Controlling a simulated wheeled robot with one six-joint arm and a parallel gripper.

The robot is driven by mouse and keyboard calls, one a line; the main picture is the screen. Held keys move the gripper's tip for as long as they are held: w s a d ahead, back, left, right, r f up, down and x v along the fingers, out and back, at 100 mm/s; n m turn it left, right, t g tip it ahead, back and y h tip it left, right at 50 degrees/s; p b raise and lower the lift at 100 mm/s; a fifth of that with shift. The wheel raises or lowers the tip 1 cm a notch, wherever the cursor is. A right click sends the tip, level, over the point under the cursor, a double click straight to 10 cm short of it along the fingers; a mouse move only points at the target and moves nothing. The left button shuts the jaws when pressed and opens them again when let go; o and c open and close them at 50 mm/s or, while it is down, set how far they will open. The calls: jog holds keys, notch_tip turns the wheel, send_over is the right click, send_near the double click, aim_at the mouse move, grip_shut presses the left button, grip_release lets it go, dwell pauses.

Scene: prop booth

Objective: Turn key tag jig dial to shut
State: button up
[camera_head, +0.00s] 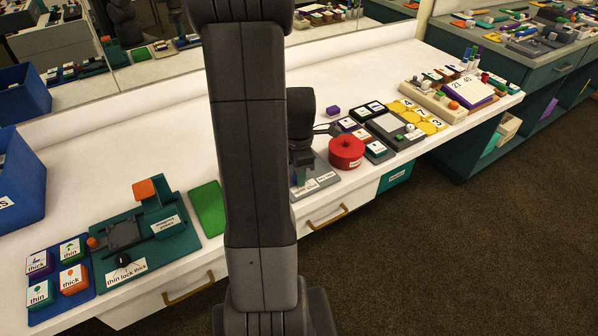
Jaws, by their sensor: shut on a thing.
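The grey jig (328,178) with white labels on its front stands on the white counter, partly behind my arm. I take it for the key tag jig; its label is too small to read. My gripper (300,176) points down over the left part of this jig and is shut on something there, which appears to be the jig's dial. The dial itself is hidden by my gripper and arm, so its setting cannot be seen.
A red round container (346,151) stands just right of my gripper. A teal jig (180,238) with a black knob and a green mat (208,208) lie to the left. Tiles, a grey device (395,130) and a calendar stand (468,93) crowd the right. The back counter strip is clear.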

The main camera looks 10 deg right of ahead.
jog(key=shift+n, duration=2)
jog(key=o, duration=1)
jog(key=shift+c, duration=0.2)
notch_tip(320, 180, up, 14)
jog(key=p, duration=0.1)
jog(key=shift+f, duration=0.2)
notch_tip(320, 180, down, 14)
jog(key=shift+r+b, duration=0.2)
jog(key=shift+b, duration=0.3)
